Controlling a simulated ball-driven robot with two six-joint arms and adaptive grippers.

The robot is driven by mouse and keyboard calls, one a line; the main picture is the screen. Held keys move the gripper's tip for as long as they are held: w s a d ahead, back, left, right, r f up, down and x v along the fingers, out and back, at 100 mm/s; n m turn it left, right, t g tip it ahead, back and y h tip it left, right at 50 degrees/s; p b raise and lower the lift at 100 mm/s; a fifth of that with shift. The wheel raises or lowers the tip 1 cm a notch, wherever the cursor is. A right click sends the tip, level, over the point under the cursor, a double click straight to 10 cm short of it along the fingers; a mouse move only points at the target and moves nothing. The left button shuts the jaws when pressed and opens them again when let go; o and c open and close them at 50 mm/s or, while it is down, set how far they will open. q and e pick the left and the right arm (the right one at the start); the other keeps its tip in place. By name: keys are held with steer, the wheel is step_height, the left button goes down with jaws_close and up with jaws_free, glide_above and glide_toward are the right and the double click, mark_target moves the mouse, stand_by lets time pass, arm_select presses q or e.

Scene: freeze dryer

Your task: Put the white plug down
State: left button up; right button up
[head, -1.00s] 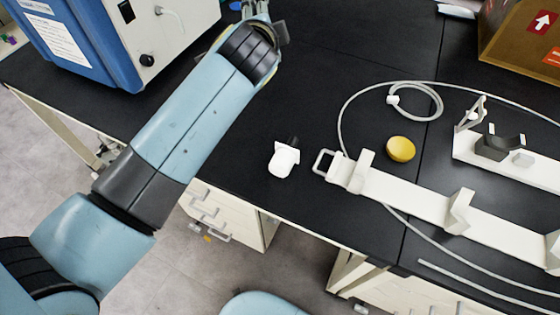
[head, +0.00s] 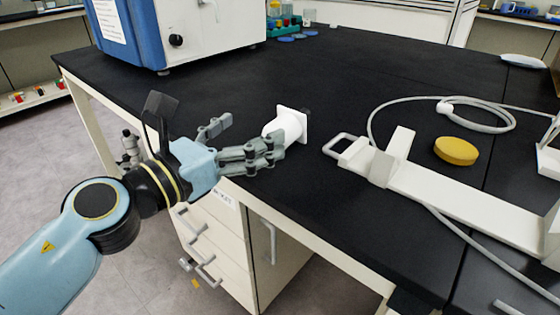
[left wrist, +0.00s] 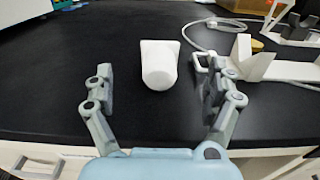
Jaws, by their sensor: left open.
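The white plug (head: 287,126) lies on the black bench top near its front edge, with a dark end on its far side. In the left wrist view the white plug (left wrist: 159,64) sits beyond and between the open fingers, apart from both. My left gripper (head: 246,140) is open and empty at the bench's front edge, just left of the plug; one finger overlaps the plug's near side in the head view. The gripper also shows in the left wrist view (left wrist: 157,88). My right gripper is not in view.
A white frame with a handle (head: 408,190) lies right of the plug, with a yellow disc (head: 456,151) and a coiled pale tube (head: 478,114) behind it. A blue and white machine (head: 185,30) stands at the back left. The bench behind the plug is clear.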

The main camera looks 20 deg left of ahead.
mark_target(290, 110)
arm_select(q)
steer(key=shift+w+f, duration=0.25)
steer(key=shift+f, duration=0.05)
steer(key=x, duration=0.4)
steer(key=shift+d+r+p, duration=0.15)
steer(key=shift+p, duration=0.2)
steer(key=shift+w+d, duration=0.2)
steer(key=shift+w, duration=0.4)
steer(key=x, duration=0.4)
steer(key=shift+w+d, duration=0.15)
steer(key=shift+w, duration=0.25)
steer(key=c, duration=1.4)
steer(key=shift+r, duration=0.15)
